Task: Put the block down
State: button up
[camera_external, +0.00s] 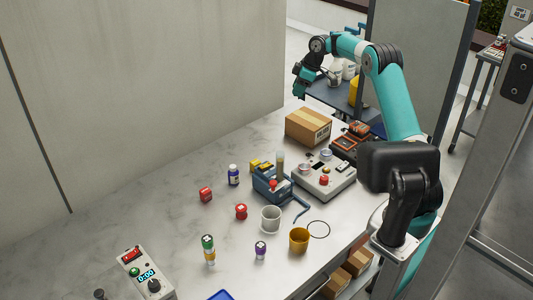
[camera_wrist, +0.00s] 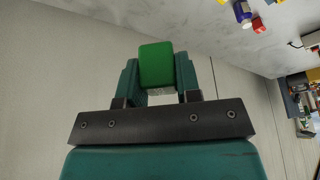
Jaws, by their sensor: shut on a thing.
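In the wrist view a green block (camera_wrist: 156,62) sits between the two teal fingers of my gripper (camera_wrist: 158,78), which is shut on it. In the external view my gripper (camera_external: 300,86) is at the end of my raised arm, high above the far end of the marble table (camera_external: 130,222), beyond the cardboard box. I cannot make out the block there. In the wrist view no surface touches the block; a pale wall lies behind it.
A cardboard box (camera_external: 308,126), a grey control box (camera_external: 325,178) and a blue vise (camera_external: 272,184) stand on the table's right half. The table's left middle is clear.

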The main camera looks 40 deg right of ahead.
jog(key=d+r+m+t+h+p, duration=0.1)
jog(key=d+r+m, duration=0.1)
jog(key=d+m, duration=0.25)
jog(key=d+r+m+h+p, duration=0.1)
jog(key=d+r+m+h, duration=0.15)
jog(key=d, duration=0.35)
jog(key=m+p, duration=0.1)
jog(key=p, duration=0.2)
send_near(312, 118)
jog(key=shift+y, duration=0.25)
jog(key=x, duration=0.6)
jog(key=shift+d+f, duration=0.25)
jog(key=shift+d, duration=0.05)
jog(key=shift+f, duration=0.2)
jog(key=o, duration=0.9)
jog(key=shift+w+r, duration=0.1)
jog(key=shift+r, duration=0.1)
